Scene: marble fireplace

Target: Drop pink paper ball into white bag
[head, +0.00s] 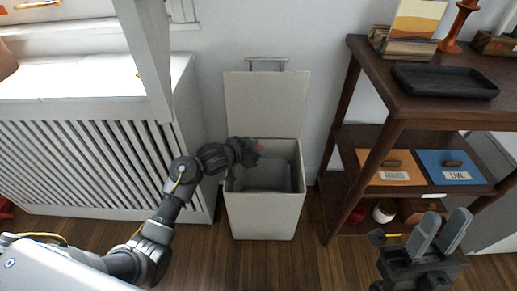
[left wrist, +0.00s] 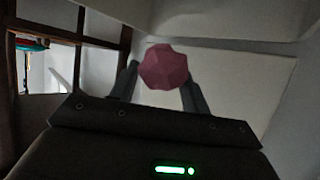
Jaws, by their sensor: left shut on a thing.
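The pink paper ball (left wrist: 164,67) is a faceted lump between the two dark fingers of my left gripper (left wrist: 161,88) in the left wrist view. In the head view only a small pink bit of it (head: 260,148) shows past my left gripper (head: 248,152). The gripper is shut on the ball, over the upper left part of the white bag's opening. The white bag (head: 264,216) looks like a tall square bin with its lid (head: 265,100) up at the back. Its inside looks grey and shadowed. My right gripper (head: 446,222) is empty, with its two grey fingers apart.
A slatted white radiator cover (head: 85,165) stands left of the bin. A dark wooden shelf (head: 410,112) stands to the right, with a black tray (head: 445,82) on top and orange and blue folders (head: 450,172) below. Wooden floor (head: 285,262) is clear in front.

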